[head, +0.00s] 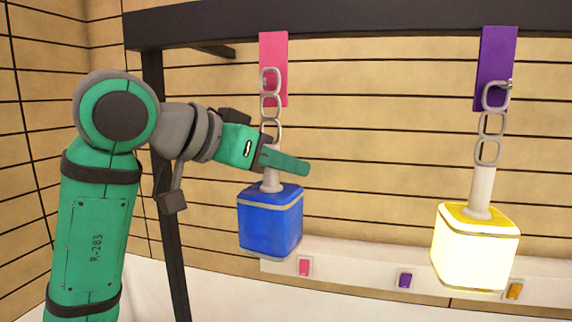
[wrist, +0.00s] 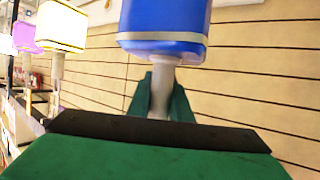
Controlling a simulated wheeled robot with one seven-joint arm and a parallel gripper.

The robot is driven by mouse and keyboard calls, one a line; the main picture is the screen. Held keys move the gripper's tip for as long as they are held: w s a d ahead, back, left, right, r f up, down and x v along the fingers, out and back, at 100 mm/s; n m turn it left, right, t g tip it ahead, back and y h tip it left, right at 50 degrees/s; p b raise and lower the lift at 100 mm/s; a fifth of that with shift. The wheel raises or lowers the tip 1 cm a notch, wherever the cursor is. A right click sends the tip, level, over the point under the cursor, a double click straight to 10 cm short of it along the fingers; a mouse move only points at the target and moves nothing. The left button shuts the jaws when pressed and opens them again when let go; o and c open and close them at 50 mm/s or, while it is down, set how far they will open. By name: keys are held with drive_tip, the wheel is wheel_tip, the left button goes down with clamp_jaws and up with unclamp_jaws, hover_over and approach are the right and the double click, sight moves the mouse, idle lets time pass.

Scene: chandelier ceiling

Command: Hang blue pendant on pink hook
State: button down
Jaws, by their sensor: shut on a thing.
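The blue pendant (head: 270,222) hangs upright, with a grey stem and a chain of grey links above it. My gripper (head: 285,160) is shut on its stem, just above the blue cube. The pink hook (head: 273,60) is a pink plate hanging from the dark beam. The chain's top link overlaps the hook plate in the head view; whether it is caught on the hook I cannot tell. In the wrist view the blue pendant (wrist: 163,30) is at the top, with its stem (wrist: 162,92) between my green fingers.
A lit yellow pendant (head: 475,248) hangs by its chain from a purple hook (head: 496,65) to the right. The dark beam (head: 370,18) runs across the top, with a dark post at left. Pink, purple and orange switches line a white ledge (head: 345,268) below.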

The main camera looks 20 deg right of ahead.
drive_tip(key=shift+f, duration=0.3)
drive_tip(key=shift+w+f, duration=0.1)
drive_tip(key=shift+f, duration=0.3)
idle(0.5)
drive_tip(key=c, duration=0.9)
unclamp_jaws()
